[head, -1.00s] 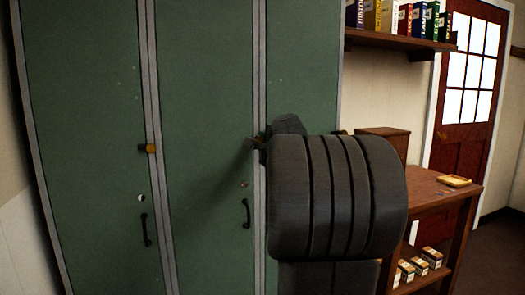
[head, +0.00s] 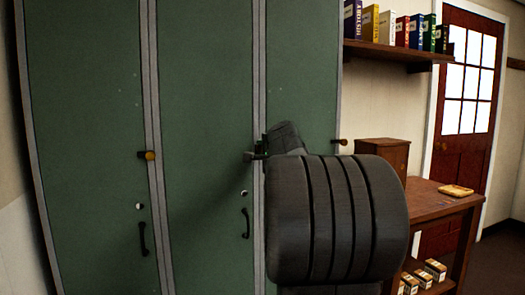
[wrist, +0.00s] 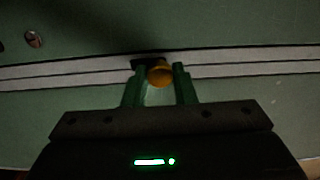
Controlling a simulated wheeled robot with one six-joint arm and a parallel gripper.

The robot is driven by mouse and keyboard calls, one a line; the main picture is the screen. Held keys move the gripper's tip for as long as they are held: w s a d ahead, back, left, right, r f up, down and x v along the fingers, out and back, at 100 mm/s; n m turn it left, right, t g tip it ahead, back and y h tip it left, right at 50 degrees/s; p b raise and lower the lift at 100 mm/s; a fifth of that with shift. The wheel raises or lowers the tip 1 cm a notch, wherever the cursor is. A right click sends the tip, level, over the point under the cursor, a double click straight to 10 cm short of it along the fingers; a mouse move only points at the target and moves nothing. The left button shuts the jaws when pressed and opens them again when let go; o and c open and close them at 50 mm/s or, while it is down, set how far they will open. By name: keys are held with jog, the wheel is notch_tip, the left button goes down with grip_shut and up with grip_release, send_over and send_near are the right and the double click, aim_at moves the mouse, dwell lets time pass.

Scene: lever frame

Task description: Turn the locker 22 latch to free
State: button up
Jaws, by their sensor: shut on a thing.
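Green lockers (head: 205,80) with pale grey dividing strips stand in front of me. My gripper (wrist: 160,88) is shut on a brass latch knob (wrist: 160,73), with one green-lit finger on each side of it in the wrist view. A dark latch piece shows beside the knob, over the pale strip. In the head view my gripper (head: 253,157) is at the strip right of the middle door, and my wrist hides most of this latch. Another latch (head: 148,155) sits on the left strip, its dark bar pointing left. No locker number is readable.
Black door handles (head: 246,223) sit below the latches, with small round locks above them. Another latch knob (head: 341,141) shows at the lockers' right edge. A wooden table (head: 440,198) and a bookshelf (head: 400,52) stand to the right.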

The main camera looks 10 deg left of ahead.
jog(key=o, duration=1)
jog(key=b+v, duration=0.1)
jog(key=v, duration=1.2)
jog(key=shift+s+d, duration=0.25)
jog(key=shift+s, duration=0.1)
jog(key=shift+w, duration=0.1)
jog(key=p+x, duration=0.1)
jog(key=x, duration=1.2)
jog(key=shift+w+a, duration=0.3)
jog(key=shift+s+d, duration=0.1)
jog(key=shift+s, duration=0.05)
